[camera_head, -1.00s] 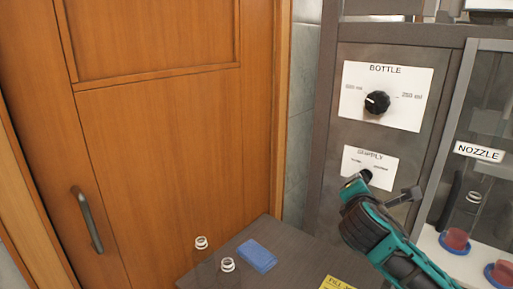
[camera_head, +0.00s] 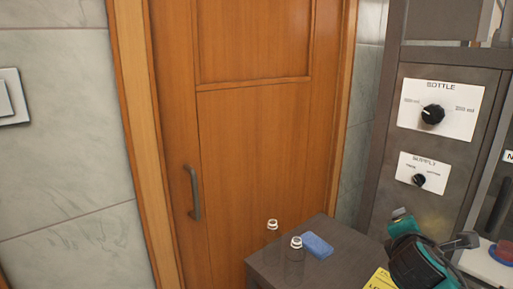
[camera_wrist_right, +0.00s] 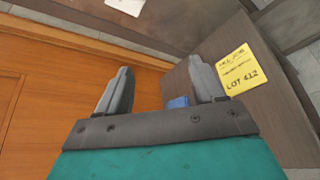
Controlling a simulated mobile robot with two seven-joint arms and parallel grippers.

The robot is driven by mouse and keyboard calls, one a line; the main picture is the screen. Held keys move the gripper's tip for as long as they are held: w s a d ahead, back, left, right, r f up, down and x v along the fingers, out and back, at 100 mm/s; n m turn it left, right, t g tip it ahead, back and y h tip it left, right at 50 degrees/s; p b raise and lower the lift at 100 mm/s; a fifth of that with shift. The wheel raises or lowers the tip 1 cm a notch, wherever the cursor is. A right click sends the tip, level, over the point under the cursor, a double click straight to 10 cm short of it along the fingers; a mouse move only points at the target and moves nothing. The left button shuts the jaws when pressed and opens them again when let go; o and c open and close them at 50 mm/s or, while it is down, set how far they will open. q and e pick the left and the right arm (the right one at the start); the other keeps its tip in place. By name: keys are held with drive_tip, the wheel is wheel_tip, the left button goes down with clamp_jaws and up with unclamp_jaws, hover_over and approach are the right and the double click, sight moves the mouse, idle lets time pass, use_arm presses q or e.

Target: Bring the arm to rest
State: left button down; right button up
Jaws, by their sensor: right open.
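My right gripper (camera_head: 436,228) is at the lower right of the head view, in front of the grey machine (camera_head: 388,120) and below its SUPPLY knob (camera_head: 419,180). It is apart from the knob. In the right wrist view its two grey fingers (camera_wrist_right: 160,65) are spread wide, with nothing between them held. The BOTTLE knob (camera_head: 433,114) is higher on the same panel. My left gripper is not in view.
A dark table (camera_head: 275,262) holds two clear bottles (camera_head: 295,258) (camera_head: 272,230), a blue block (camera_head: 316,245) and a yellow note (camera_head: 381,280), which also shows in the wrist view (camera_wrist_right: 235,70). A wooden door (camera_head: 250,150) with a handle (camera_head: 192,193) stands behind.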

drive_tip(key=s+a+f+m+y, duration=0.2)
drive_tip(key=a+f, duration=0.1)
drive_tip(key=f, duration=0.3)
drive_tip(key=s+a+f+m+g+y, duration=0.1)
drive_tip(key=s+a+f+m+y, duration=0.1)
drive_tip(key=f, duration=0.4)
drive_tip(key=s+a+f+m+y, duration=0.2)
drive_tip(key=s+a+f, duration=0.2)
drive_tip(key=f, duration=0.3)
drive_tip(key=shift+s+a+y, duration=0.2)
drive_tip(key=shift+a+y, duration=0.15)
drive_tip(key=shift+y, duration=0.05)
drive_tip(key=s+a+f+m+y, duration=0.1)
drive_tip(key=s+a+f+m, duration=0.1)
drive_tip(key=s+f+m, duration=0.2)
drive_tip(key=s+a+f+m+y, duration=0.1)
drive_tip(key=s+a+f+m, duration=0.1)
drive_tip(key=s+f+m, duration=0.2)
drive_tip(key=s+m, duration=0.3)
drive_tip(key=s, duration=0.2)
drive_tip(key=shift+s+a+g, duration=0.15)
drive_tip(key=shift+s+g, duration=0.15)
drive_tip(key=shift+s, duration=0.1)
